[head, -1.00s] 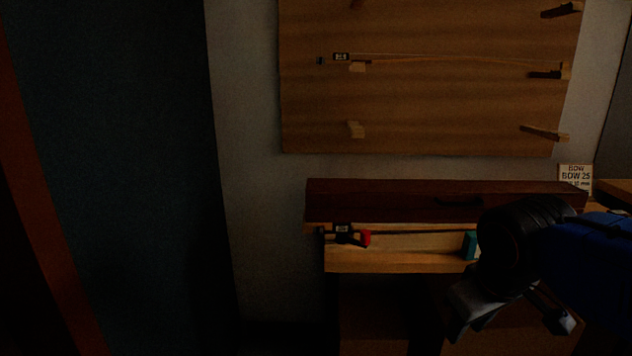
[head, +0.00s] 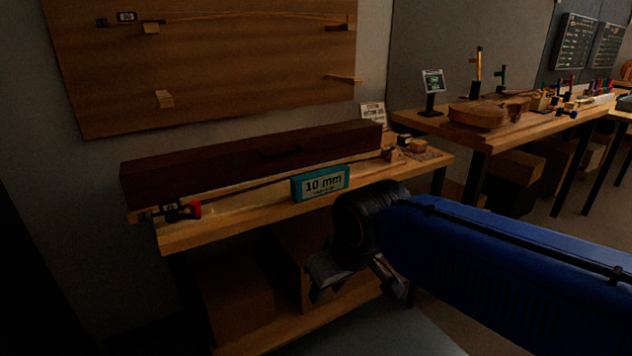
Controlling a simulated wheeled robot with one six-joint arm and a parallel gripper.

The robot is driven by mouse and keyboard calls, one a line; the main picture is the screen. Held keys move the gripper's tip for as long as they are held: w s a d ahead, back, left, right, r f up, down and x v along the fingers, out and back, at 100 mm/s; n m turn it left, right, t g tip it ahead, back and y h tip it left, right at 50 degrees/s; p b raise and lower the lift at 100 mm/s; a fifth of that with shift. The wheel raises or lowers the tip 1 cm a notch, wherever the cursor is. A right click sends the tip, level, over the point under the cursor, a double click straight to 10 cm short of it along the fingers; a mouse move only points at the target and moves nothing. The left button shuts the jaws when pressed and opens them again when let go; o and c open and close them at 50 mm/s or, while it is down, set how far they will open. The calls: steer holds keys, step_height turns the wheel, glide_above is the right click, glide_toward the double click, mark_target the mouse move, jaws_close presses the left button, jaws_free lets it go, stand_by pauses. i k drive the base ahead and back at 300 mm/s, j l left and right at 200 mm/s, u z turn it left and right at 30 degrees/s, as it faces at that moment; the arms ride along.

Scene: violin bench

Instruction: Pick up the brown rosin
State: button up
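I cannot make out the brown rosin for certain. Small tan and brown items (head: 393,154) lie at the right end of the near bench (head: 230,232), too small and dark to name. My gripper (head: 354,284) hangs in front of that bench, below its top, to the left of and nearer than those items. Its two fingers are apart, and nothing shows between them. My blue arm covers part of the view to the right.
A long dark case (head: 250,160), a teal "10 mm" block (head: 321,183), a bow and a red-tipped tool (head: 184,212) lie on the near bench. A violin (head: 478,113) is on the right-hand bench (head: 440,126). Boxes (head: 238,300) fill the lower shelf.

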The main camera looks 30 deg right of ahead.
mark_target(404, 140)
steer(key=z, duration=1.3)
